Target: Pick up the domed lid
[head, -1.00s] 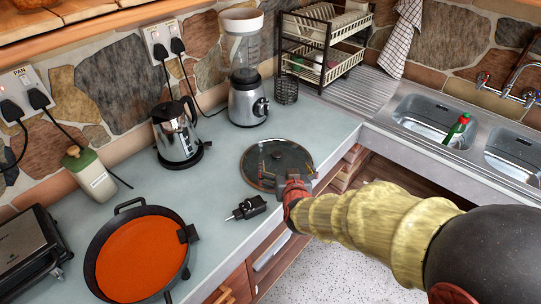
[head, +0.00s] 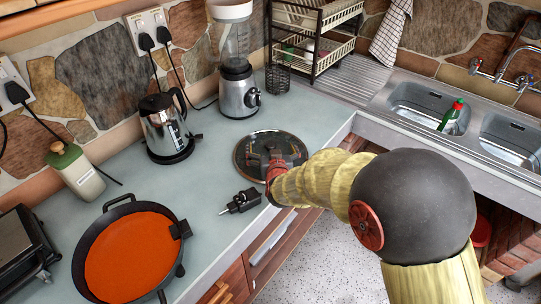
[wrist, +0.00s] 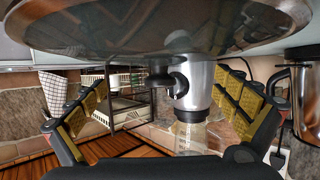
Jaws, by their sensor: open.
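The domed lid (head: 258,142) is a round glass lid with a metal rim, lying on the pale counter (head: 208,206). In the head view my gripper (head: 275,162) is at the lid's near right part, and my arm covers some of it. In the wrist view the lid (wrist: 150,30) fills the top of the picture, with its dark knob (wrist: 160,80) pointing down. There my gripper (wrist: 165,105) is open, one padded finger on each side of the knob. The fingers look apart from the knob.
A blender (head: 239,92) and a kettle (head: 165,130) stand behind the lid. A small black plug-like object (head: 241,201) and a pan with orange contents (head: 130,255) are at the left. A dish rack (head: 318,45) and sink (head: 420,108) lie to the right.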

